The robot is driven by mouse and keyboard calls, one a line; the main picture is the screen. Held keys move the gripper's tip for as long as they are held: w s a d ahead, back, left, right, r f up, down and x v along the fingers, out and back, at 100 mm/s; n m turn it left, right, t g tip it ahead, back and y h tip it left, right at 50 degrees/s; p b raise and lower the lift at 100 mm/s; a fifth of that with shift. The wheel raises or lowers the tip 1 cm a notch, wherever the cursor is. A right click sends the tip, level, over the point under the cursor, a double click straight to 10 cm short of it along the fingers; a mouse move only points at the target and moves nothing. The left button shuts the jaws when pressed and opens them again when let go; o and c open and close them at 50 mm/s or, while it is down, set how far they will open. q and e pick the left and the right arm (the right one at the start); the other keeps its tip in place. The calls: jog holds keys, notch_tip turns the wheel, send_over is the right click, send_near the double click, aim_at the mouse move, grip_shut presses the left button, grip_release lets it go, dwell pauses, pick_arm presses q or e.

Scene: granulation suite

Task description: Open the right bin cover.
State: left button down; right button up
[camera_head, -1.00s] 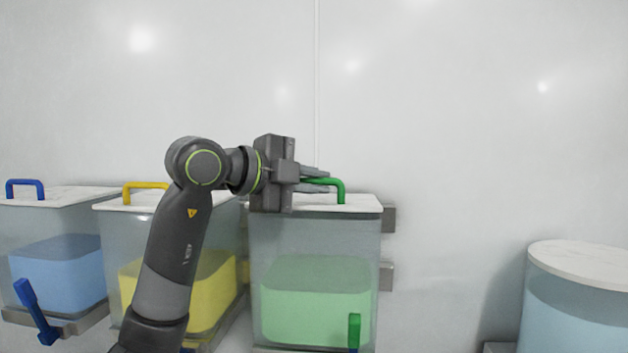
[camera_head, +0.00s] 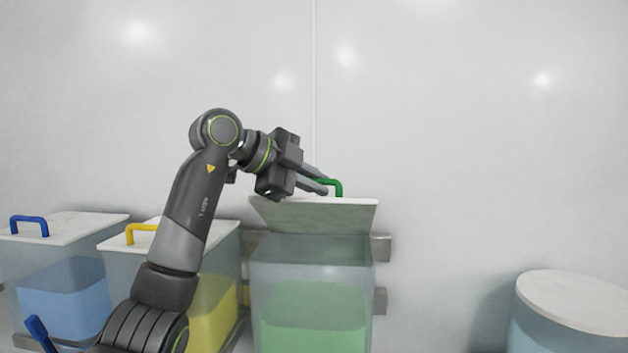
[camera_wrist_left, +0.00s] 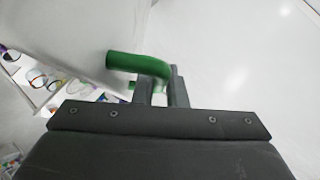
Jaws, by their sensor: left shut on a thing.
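The right bin (camera_head: 318,295) is a clear box with green contents. Its white cover (camera_head: 325,215) is tilted up, its front edge raised and its underside showing above the bin's open top. The cover's green handle (camera_head: 338,186) stands at the raised edge. My left gripper (camera_head: 318,184) is shut on the green handle, reaching it from the left. In the left wrist view the green handle (camera_wrist_left: 140,64) passes between the fingers, with the pale cover (camera_wrist_left: 85,35) beside it. My right gripper is not in view.
To the left stand a bin with a yellow handle (camera_head: 142,232) and yellow contents, and one with a blue handle (camera_head: 29,225), both with covers flat. A round white-lidded container (camera_head: 578,300) stands at the far right. The wall behind is plain.

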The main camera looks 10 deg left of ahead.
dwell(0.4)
pick_arm(q)
jog(key=c, duration=1.7)
grip_release()
jog(key=shift+w, duration=0.1)
jog(key=shift+c, duration=0.2)
jog(key=shift+r, duration=0.1)
jog(key=shift+s+a+r, duration=0.1)
jog(key=shift+s+a, duration=0.1)
jog(key=shift+a, duration=0.1)
jog(key=b+v, duration=0.5)
jog(key=v, duration=1.1)
jog(key=shift+s+a+b, duration=0.2)
jog(key=shift+s+b, duration=0.1)
jog(key=shift+r, duration=0.1)
